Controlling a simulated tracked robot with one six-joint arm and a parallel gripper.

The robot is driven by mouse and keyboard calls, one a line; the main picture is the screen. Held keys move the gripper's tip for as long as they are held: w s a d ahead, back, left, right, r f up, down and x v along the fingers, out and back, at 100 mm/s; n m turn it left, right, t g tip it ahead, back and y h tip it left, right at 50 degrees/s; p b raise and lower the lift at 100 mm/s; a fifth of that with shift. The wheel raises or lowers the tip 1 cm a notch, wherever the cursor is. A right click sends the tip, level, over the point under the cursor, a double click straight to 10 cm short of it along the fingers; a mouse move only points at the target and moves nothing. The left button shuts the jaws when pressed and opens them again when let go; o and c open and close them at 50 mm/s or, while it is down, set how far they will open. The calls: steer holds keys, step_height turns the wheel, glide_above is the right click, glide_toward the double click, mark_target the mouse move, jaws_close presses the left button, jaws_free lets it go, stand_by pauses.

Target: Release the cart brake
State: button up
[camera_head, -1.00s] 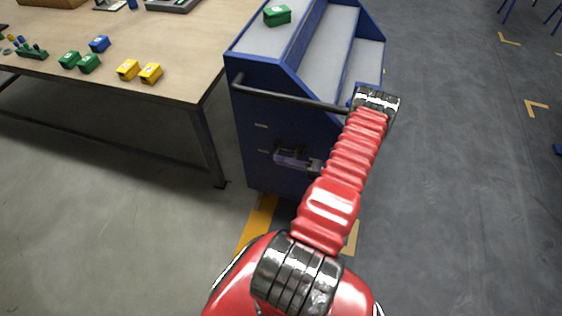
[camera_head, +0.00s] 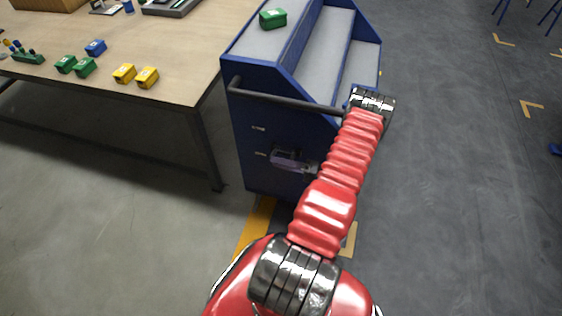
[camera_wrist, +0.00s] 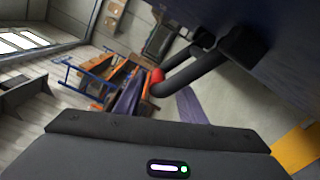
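The blue cart (camera_head: 252,120) stands beside the workbench, with a dark push bar (camera_head: 290,101) across its near end. A small grey-purple fitting (camera_head: 288,160), possibly the brake, shows low on that end panel. It is partly hidden by my red arm. The arm reaches up to the cart's right edge and hides its own far end in the head view. In the wrist view, the dark body of my gripper (camera_wrist: 165,150) fills the bottom. Beyond it, a dark bent tube (camera_wrist: 185,72) with a red part runs from the dark blue panel. The fingers cannot be made out.
The workbench (camera_head: 150,40) on the left holds green, blue and yellow small boxes. A green box (camera_head: 272,18) sits on the cart's top. Open grey floor (camera_head: 455,200) lies to the right, with yellow corner marks. A yellow strip (camera_head: 253,228) runs beneath the cart.

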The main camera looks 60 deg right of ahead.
steer(key=shift+s, duration=0.1)
steer(key=v, duration=1.3)
steer(key=shift+s, duration=0.25)
steer(key=shift+d, duration=0.15)
